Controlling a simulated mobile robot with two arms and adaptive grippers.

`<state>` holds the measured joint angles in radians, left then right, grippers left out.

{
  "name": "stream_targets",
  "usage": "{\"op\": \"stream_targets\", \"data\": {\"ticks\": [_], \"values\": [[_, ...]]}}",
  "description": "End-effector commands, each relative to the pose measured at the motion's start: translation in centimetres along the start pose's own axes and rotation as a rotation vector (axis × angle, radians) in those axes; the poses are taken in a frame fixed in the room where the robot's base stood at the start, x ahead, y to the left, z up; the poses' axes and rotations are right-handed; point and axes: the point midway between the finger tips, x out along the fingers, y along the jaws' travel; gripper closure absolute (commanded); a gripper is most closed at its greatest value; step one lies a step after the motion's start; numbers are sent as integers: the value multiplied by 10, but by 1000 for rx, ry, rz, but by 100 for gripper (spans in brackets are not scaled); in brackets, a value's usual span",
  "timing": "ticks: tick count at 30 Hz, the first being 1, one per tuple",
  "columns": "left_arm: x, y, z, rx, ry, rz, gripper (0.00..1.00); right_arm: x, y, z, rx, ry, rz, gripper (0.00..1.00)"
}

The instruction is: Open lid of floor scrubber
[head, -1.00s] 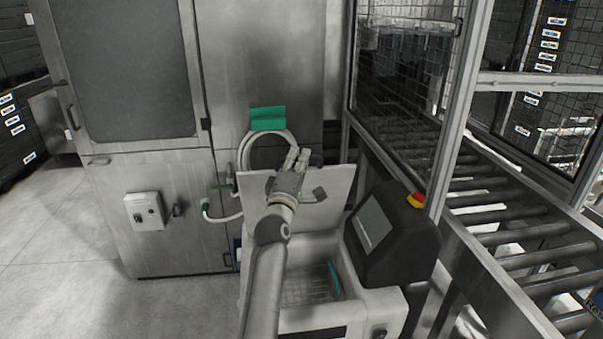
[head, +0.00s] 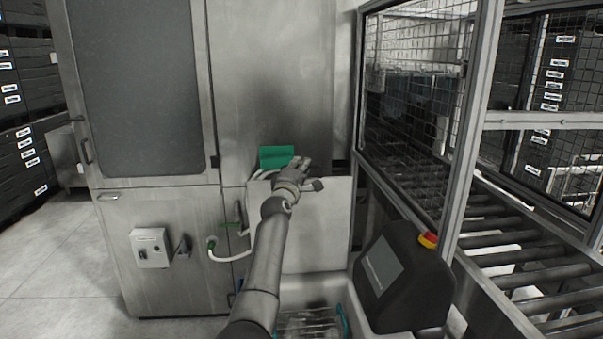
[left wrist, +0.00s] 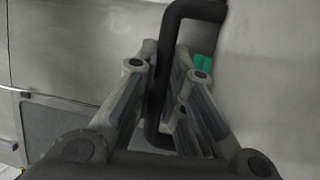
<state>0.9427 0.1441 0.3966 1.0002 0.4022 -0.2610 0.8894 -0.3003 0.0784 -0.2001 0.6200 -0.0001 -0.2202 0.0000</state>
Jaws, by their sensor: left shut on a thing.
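The floor scrubber's lid (head: 318,240) is a pale panel standing upright at the back of the scrubber body (head: 385,322) in the head view. The tank below it is open, and a wire basket shows inside. My left gripper (head: 302,166) is at the lid's top edge. In the left wrist view its fingers (left wrist: 168,85) close around a dark bent handle (left wrist: 190,12). The dark end of the handle also shows in the head view (head: 318,185), right of the fingers. My right gripper is not in view.
The scrubber's black console (head: 408,280) with a red-and-yellow button (head: 428,240) stands right of the tank. A steel cabinet (head: 160,230) with a white hose is behind and left. A fenced roller conveyor (head: 530,255) runs along the right. Floor (head: 60,260) is clear at left.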

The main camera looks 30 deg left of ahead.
Motion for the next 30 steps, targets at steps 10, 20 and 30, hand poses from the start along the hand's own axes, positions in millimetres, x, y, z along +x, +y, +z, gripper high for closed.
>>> {"op": "stream_targets", "data": {"ticks": [10, 20, 30], "values": [[28, -7, -10, -28, -2, -75, 100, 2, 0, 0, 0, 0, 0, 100], [43, -13, -16, -44, -3, -119, 100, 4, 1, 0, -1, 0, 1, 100], [47, -16, -17, -49, -3, -132, 100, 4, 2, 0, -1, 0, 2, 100]]}}
